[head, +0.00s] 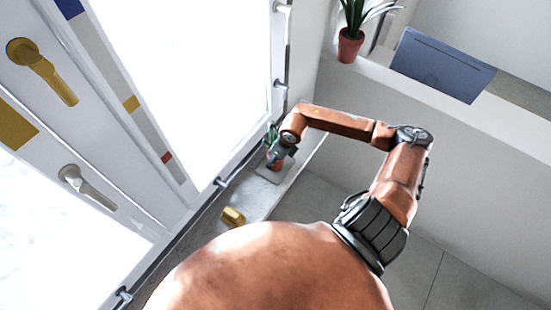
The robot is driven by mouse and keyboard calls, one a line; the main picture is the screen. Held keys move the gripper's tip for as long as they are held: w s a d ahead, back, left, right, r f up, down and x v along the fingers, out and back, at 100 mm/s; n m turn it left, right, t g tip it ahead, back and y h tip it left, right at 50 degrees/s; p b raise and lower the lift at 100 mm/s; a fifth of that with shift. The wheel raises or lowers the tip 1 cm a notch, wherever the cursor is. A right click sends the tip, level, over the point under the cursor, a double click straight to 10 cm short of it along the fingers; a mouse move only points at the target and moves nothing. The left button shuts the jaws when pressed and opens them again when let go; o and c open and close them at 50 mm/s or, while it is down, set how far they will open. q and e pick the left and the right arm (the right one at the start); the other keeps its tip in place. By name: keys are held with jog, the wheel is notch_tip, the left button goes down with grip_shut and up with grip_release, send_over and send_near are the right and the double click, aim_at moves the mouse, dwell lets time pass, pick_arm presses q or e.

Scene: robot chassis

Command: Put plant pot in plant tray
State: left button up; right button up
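A small terracotta-coloured pot (277,166) is at the window sill, with green leaves (271,131) showing above it. My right gripper (277,156) is right at this pot and overlaps it. It is too small and covered to tell whether the fingers are closed on the pot. A pale flat square (266,176), which looks like the plant tray, lies under or just beside the pot. I cannot tell whether the pot touches it. My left gripper is not in view.
A larger potted plant (349,46) and a blue-grey flat panel (441,64) are on a white ledge at the upper right. A small gold object (233,217) lies on the sill. Window frames with a gold handle (42,71) and a silver handle (86,188) are at left.

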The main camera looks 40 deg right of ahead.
jog(key=o, duration=1.1)
jog(key=shift+f, duration=0.1)
jog(key=o, duration=0.5)
jog(key=shift+c, duration=0.2)
jog(key=shift+r, duration=0.2)
jog(key=b+v, duration=0.2)
jog(key=v, duration=1)
jog(key=shift+s, duration=0.1)
